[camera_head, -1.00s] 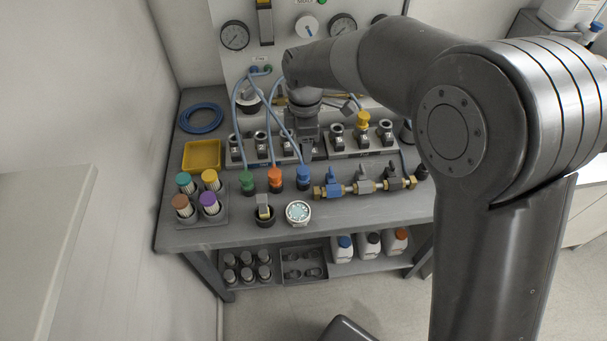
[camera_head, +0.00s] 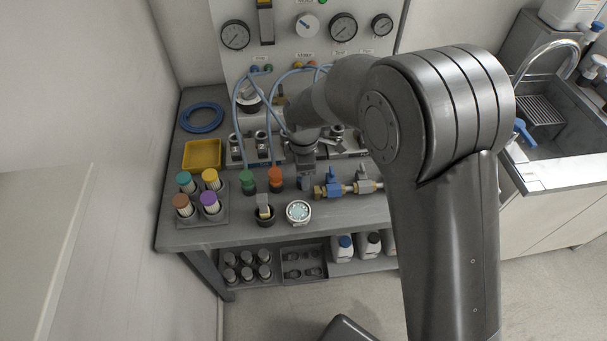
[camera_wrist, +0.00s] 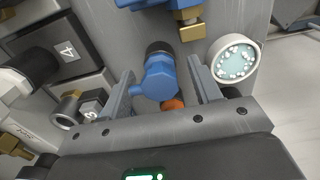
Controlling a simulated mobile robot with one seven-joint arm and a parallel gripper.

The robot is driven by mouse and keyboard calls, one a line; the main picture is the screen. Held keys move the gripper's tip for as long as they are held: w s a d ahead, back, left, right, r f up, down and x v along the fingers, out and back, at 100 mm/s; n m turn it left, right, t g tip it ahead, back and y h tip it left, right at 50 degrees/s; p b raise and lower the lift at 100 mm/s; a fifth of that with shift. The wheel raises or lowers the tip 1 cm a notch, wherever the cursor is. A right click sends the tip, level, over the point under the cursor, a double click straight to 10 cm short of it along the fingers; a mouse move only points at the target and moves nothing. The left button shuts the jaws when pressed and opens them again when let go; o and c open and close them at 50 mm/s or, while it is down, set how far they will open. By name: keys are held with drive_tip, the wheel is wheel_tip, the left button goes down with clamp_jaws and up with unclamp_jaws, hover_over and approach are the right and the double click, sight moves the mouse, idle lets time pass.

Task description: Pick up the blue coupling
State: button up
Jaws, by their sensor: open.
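The blue coupling (camera_wrist: 160,76) stands in a dark round holder between my fingers in the wrist view. My gripper (camera_wrist: 161,68) is open, with one finger on each side of the coupling. Narrow gaps show beside it, though contact is hard to judge. In the head view my gripper (camera_head: 306,182) is low over the bench, right of the orange coupling (camera_head: 275,177), and hides the blue one. A bit of orange (camera_wrist: 173,104) shows close to the blue coupling in the wrist view.
The green coupling (camera_head: 248,181) stands left of the orange one. A brass pipe with valves (camera_head: 349,188) lies close on the right. A round white-rimmed dial (camera_head: 298,211) is in front. Numbered blocks (camera_wrist: 62,48) flank the left finger. Blue hoses (camera_head: 236,120) arch behind.

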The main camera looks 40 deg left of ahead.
drive_tip(key=c, duration=1.1)
drive_tip(key=shift+r, duration=0.1)
